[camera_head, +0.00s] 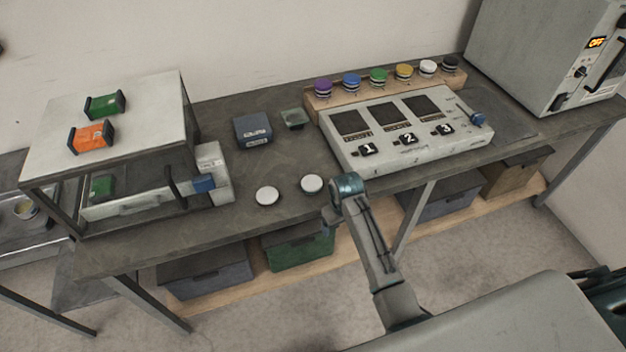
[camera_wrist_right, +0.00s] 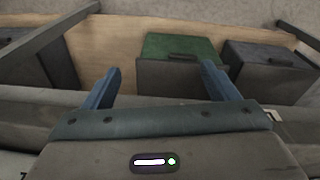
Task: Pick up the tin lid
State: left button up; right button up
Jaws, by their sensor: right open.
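Two small round pieces with white tops lie near the front edge of the grey table: a left one (camera_head: 267,195) and a right one (camera_head: 312,184). I cannot tell from here which is the tin lid, or whether either sits on a tin. My right gripper (camera_wrist_right: 160,68) is open, with nothing between its blue fingers in the right wrist view. In the head view its arm ends at the table's front edge, just right of the right white-topped piece and apart from it. No round piece shows in the right wrist view. My left gripper is not in view.
A green bin (camera_wrist_right: 180,48) is below.

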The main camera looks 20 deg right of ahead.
notch_tip(320, 180, up, 10)
jog(key=w, duration=0.2)
notch_tip(320, 180, up, 8)
jog(key=n+g, duration=0.1)
jog(key=n, duration=0.1)
send_over(311, 182)
notch_tip(311, 182, down, 6)
jog(key=shift+w+r+p, duration=0.1)
jog(key=shift+r+p, duration=0.15)
jog(key=shift+p, duration=0.8)
jog(key=shift+f, duration=0.3)
notch_tip(311, 182, down, 4)
jog(key=shift+r+p, duration=0.15)
jog(key=shift+p, duration=0.8)
jog(key=shift+f, duration=0.5)
jog(key=c, duration=1.1)
